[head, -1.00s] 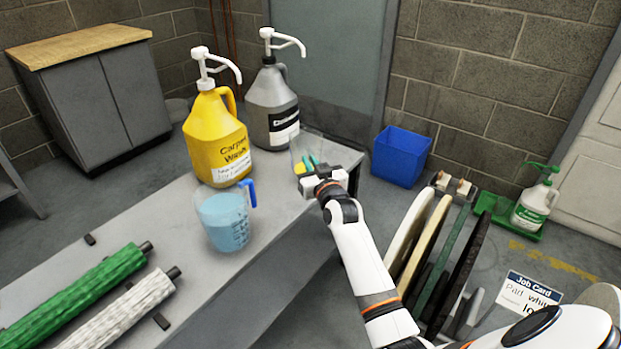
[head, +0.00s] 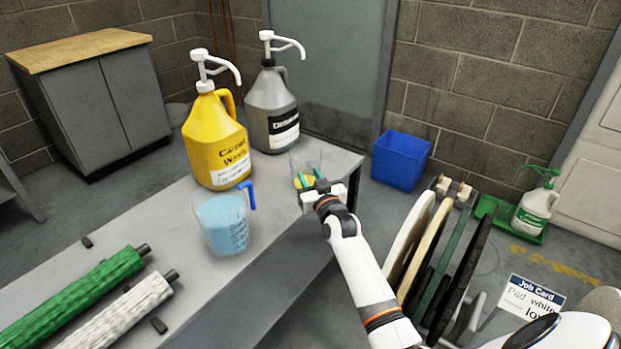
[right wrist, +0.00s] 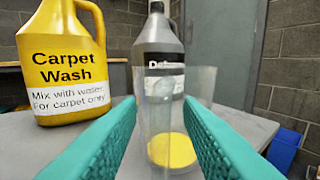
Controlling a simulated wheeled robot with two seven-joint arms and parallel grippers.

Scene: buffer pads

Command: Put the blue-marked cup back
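A clear cup (head: 306,155) stands near the table's right end, with a yellow disc at its base. The cup also shows in the right wrist view (right wrist: 172,115); I see no blue mark on it. My right gripper (head: 312,177) is at the cup's near side, its green fingers apart. In the right wrist view the fingers (right wrist: 160,98) flank the cup, with a gap at left and the right finger overlapping its edge. A clear jug (head: 224,222) with a blue handle and blue liquid stands to the left. My left gripper is out of view.
A yellow Carpet Wash bottle (head: 213,140) and a grey pump bottle (head: 270,105) stand behind the cup. Green (head: 75,290) and white (head: 125,315) rollers lie at the table's left. A blue bin (head: 401,158) and upright pads (head: 435,260) are off the right end.

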